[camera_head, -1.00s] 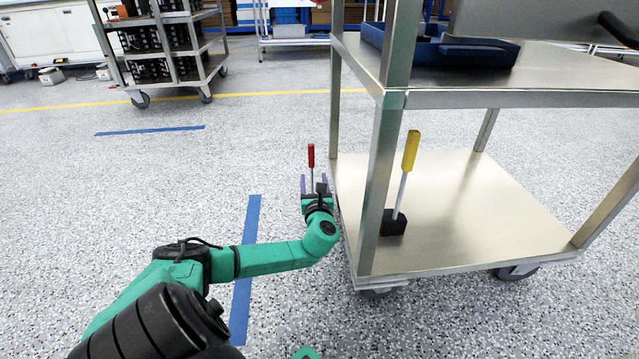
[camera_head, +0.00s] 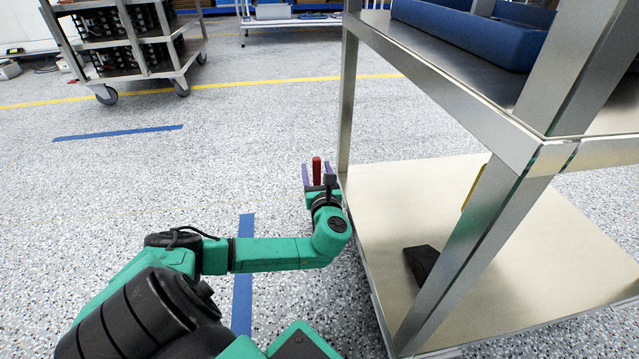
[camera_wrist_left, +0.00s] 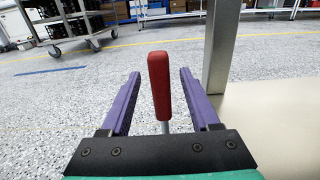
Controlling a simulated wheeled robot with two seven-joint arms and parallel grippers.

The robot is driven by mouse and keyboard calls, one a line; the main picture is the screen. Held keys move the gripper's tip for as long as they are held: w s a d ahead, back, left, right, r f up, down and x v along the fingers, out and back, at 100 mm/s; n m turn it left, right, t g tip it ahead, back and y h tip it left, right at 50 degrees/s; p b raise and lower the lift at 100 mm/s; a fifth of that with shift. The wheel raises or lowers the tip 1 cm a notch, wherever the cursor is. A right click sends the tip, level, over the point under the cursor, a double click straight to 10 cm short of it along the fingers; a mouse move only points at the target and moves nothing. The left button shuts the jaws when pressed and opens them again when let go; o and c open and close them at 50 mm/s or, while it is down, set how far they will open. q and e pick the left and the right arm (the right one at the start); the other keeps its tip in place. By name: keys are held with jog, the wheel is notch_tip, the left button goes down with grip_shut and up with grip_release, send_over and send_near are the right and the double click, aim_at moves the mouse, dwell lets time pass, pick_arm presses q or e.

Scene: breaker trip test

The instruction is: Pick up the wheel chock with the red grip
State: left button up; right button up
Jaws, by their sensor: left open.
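In the left wrist view the red grip (camera_wrist_left: 160,85) tops a thin metal rod, and the rest of the chock is hidden behind my gripper. My left gripper (camera_head: 318,178) is open, its two purple fingers on either side of the red grip with gaps on both sides. The fingers also show in the left wrist view (camera_wrist_left: 157,95). A second chock (camera_head: 422,262), black, sits on the cart's lower shelf, its yellow grip mostly hidden behind a post.
The steel cart's lower shelf (camera_head: 400,190) and post (camera_head: 347,95) stand close to the right of my left gripper. A blue tray (camera_head: 470,35) is on its top. Floor to the left, with blue tape (camera_head: 243,285), is clear. Another cart (camera_head: 135,60) stands far back.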

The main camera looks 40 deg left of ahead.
pick_arm(q)
jog(key=shift+w+a, duration=0.2)
jog(key=shift+r, duration=0.1)
jog(key=shift+s, duration=0.1)
grip_shut()
dwell(1.0)
jog(key=shift+r, duration=0.15)
